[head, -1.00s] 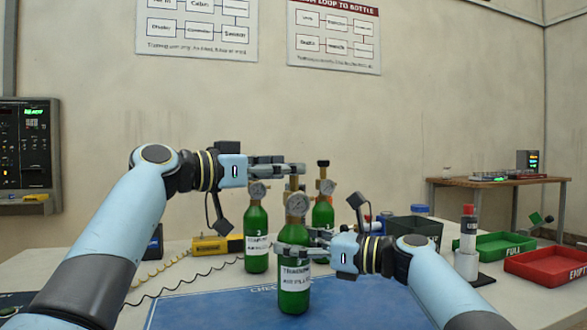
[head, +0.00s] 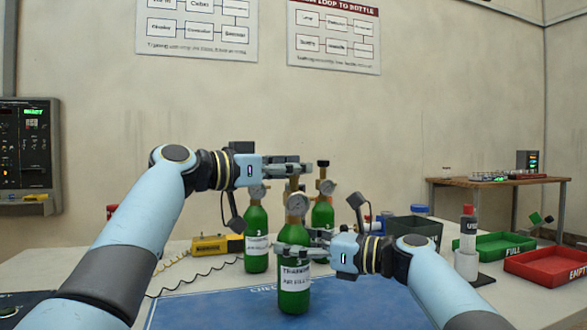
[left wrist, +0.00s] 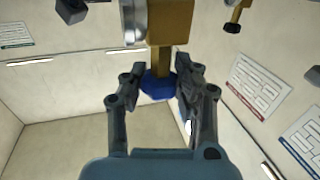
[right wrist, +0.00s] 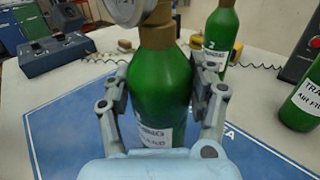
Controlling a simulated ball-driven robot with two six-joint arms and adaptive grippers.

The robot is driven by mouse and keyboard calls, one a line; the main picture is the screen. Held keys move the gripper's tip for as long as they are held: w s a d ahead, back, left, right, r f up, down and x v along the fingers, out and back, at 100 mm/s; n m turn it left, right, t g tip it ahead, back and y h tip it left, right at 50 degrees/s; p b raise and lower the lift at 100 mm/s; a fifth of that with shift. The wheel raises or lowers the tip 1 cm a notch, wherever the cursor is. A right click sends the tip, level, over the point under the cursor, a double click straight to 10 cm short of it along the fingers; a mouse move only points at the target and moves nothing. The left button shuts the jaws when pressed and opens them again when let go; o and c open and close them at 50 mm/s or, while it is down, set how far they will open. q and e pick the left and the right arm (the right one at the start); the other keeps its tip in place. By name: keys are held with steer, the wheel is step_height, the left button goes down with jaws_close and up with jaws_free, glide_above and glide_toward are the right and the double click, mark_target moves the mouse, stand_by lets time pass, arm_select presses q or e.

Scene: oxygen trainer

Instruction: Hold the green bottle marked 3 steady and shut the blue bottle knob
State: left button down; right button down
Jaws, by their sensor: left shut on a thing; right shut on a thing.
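The green bottle marked 3 (head: 294,283), with a white label, a brass valve and a round gauge, stands upright on the blue mat (head: 215,309). My right gripper (head: 294,250) is shut around its upper body; the right wrist view shows a finger on each side of the green bottle (right wrist: 160,85). My left gripper (head: 296,171) is at the top of the valve, shut on the blue knob. In the left wrist view the blue knob (left wrist: 158,86) sits between the fingertips below the brass stem. In the head view the fingers hide the knob.
Two more green bottles stand close behind, one at left (head: 256,240) and one at right (head: 323,214). A yellow device (head: 217,245) with a coiled cord lies at left. A dark bin (head: 412,229), green tray (head: 497,247) and red tray (head: 547,266) are at right.

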arm_select(q)
steer(key=shift+f, duration=0.1)
steer(key=m+g+h, duration=0.1)
steer(key=m+g, duration=0.1)
steer(key=g, duration=0.1)
steer(key=m+g+h, duration=0.1)
steer(key=m+g, duration=0.2)
steer(key=g, duration=0.1)
steer(key=shift+w+h, duration=0.15)
steer(key=shift+h, duration=0.25)
steer(key=shift+a+m+g, duration=0.1)
steer(key=shift+m+g, duration=0.3)
steer(key=shift+g, duration=0.5)
steer(key=shift+f, duration=0.1)
steer(key=c, duration=1.1)
jaws_free()
steer(key=shift+c, duration=0.2)
steer(key=shift+o, duration=1.2)
steer(key=s+a, duration=0.1)
steer(key=a, duration=1.1)
steer(key=shift+d, duration=0.1)
